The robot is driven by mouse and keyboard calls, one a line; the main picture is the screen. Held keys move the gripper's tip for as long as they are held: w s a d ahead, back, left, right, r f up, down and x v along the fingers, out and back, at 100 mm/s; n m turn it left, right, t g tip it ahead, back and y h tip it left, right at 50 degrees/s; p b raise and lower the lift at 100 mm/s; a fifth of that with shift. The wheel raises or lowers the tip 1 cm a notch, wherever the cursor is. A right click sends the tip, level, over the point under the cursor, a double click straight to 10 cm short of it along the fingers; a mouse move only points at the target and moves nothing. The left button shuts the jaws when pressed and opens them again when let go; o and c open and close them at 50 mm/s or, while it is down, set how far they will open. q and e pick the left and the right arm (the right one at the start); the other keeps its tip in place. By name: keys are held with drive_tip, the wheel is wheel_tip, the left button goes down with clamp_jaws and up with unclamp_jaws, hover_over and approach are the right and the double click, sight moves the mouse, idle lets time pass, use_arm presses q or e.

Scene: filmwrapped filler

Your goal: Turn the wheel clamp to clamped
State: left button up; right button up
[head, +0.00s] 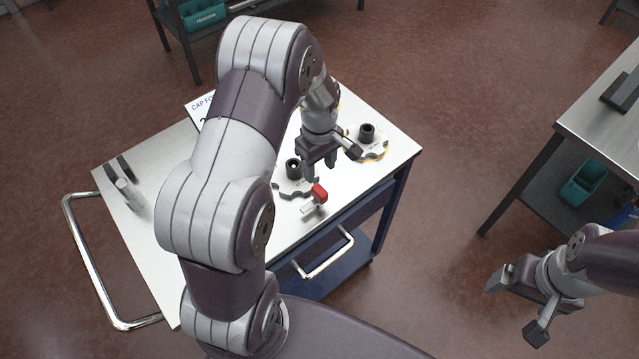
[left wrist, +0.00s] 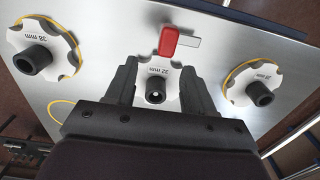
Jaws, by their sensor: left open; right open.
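The wheel clamp's red handle (head: 319,193) sits with a small pale metal plate near the front edge of the white cart top, beside the 32 mm wheel (head: 284,187). In the left wrist view the red handle (left wrist: 168,40) lies just beyond this wheel (left wrist: 155,68), with the pale plate to its right. My left gripper (head: 321,172) is open above the cart, its fingers pointing down. In the left wrist view its fingers (left wrist: 158,84) appear on either side of the wheel's dark hub; contact cannot be told. My right gripper (head: 516,306) is open and empty, off the cart.
Other notched wheels with dark hubs stand on the cart: a 38 mm one (left wrist: 68,52) and another (left wrist: 240,82). A steel table (head: 610,125) stands at right.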

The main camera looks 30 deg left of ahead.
sight(320, 191)
use_arm(q)
wheel_tip(320, 191, down, 2)
drive_tip(key=shift+s+d+f, duration=0.1)
drive_tip(key=f, duration=0.1)
drive_tip(key=s+f+p, duration=0.1)
drive_tip(key=s+d+f, duration=0.1)
drive_tip(key=shift+d+f, duration=0.1)
drive_tip(key=shift+f, duration=0.3)
drive_tip(key=shift+w+a+f+p, duration=0.15)
drive_tip(key=shift+w+a+f, duration=0.05)
drive_tip(key=shift+f, duration=0.25)
drive_tip(key=shift+w+a+f+p, duration=0.15)
drive_tip(key=shift+w+f, duration=0.05)
drive_tip(key=shift+f, duration=0.2)
drive_tip(key=shift+w+f, duration=0.15)
drive_tip(key=shift+f, duration=0.05)
drive_tip(key=shift+d+r, duration=0.1)
drive_tip(key=shift+r, duration=0.05)
drive_tip(key=shift+s+d+r, duration=0.1)
drive_tip(key=shift+s, duration=0.2)
drive_tip(key=c, duration=1)
use_arm(e)
drive_tip(key=shift+s+d+r, duration=0.3)
drive_tip(key=shift+s+r, duration=0.2)
drive_tip(key=shift+r, duration=0.1)
drive_tip(key=shift+s+d+r, duration=0.25)
drive_tip(key=shift+s+r, duration=0.25)
drive_tip(key=shift+r, duration=0.1)
